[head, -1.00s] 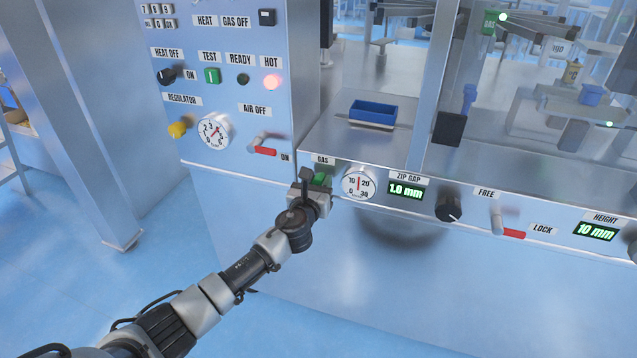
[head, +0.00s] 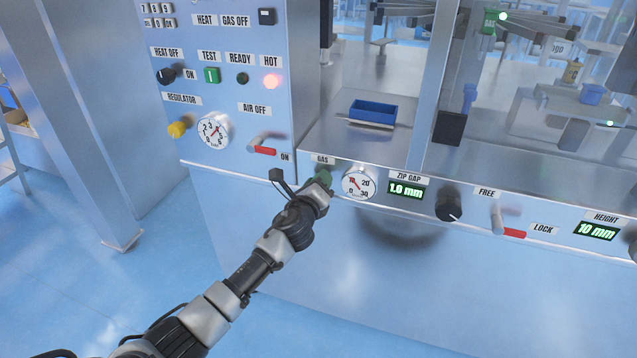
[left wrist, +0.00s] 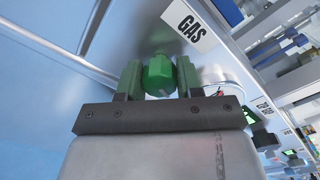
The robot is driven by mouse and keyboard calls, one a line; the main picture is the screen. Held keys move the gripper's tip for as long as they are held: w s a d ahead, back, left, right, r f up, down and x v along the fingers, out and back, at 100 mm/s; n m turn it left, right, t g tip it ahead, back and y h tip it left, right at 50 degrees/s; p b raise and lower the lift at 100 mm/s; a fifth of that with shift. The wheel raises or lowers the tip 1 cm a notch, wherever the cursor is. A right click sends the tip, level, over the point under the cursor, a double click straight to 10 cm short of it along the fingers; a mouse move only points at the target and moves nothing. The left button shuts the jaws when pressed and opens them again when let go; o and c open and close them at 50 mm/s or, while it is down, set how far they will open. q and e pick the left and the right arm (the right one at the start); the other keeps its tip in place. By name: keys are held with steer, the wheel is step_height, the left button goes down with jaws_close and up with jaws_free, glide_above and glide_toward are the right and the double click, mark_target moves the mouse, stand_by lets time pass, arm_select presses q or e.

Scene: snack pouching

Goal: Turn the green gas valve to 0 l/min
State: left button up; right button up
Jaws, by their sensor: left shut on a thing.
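The green gas valve (head: 324,177) is a small knob under the GAS label on the machine front, partly hidden by my left gripper (head: 318,190) in the head view. In the left wrist view the faceted green knob (left wrist: 159,76) sits between my two green-looking fingers. My left gripper is shut on it, with the wrist rolled. The round white gas gauge (head: 358,184) is just right of the valve. Its red needle slants from upper left to lower right, with its upper end near the 10 mark. My right gripper is not in view.
The ZIP GAP display (head: 406,190) and a black knob (head: 449,207) lie right of the gauge. The air lever (head: 262,146) is above left. A blue tray (head: 373,111) rests on the shelf above. The space below the panel edge is free.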

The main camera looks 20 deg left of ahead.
arm_select(q)
steer(key=n, duration=1)
steer(key=n+p, duration=0.1)
steer(key=n, duration=0.3)
steer(key=n+p, duration=0.1)
steer(key=n, duration=0.3)
steer(key=shift+n+h, duration=0.3)
steer(key=shift+n+p, duration=0.55)
steer(key=shift+n, duration=0.65)
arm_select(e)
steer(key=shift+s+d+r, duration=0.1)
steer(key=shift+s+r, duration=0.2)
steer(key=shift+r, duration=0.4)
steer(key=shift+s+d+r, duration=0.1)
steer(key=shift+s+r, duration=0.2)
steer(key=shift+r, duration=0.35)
arm_select(q)
steer(key=shift+f, duration=0.1)
steer(key=o, duration=0.9)
steer(key=shift+s, duration=0.1)
